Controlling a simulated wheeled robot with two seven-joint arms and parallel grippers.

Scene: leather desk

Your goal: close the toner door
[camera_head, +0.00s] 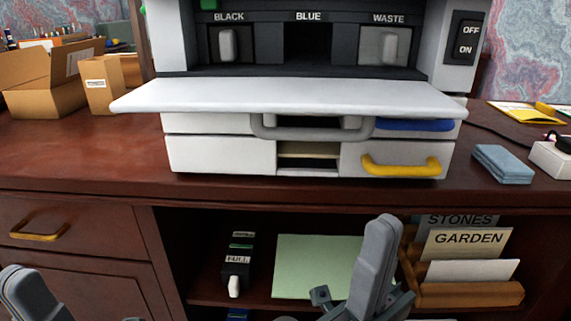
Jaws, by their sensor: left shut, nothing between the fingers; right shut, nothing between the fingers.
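The toner door (290,96) is a white panel on the front of the printer. It is folded down and sticks out flat toward me, with a grey bar handle (312,133) below its front edge. Behind it the printer's dark bay (308,44) is exposed, with slots labelled BLACK, BLUE and WASTE. My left gripper (30,295) is shut at the bottom left corner, partly cut off by the frame. My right gripper (378,255) is shut and empty, in front of the shelf below the desk top. Both are apart from the door.
Below the door are drawers with a blue handle (415,125) and a yellow handle (400,166). The shelf holds a black FULL cartridge (238,258), green paper (312,262) and a card rack (470,293). Cardboard boxes (45,80) stand left; a blue cloth (503,164) lies right.

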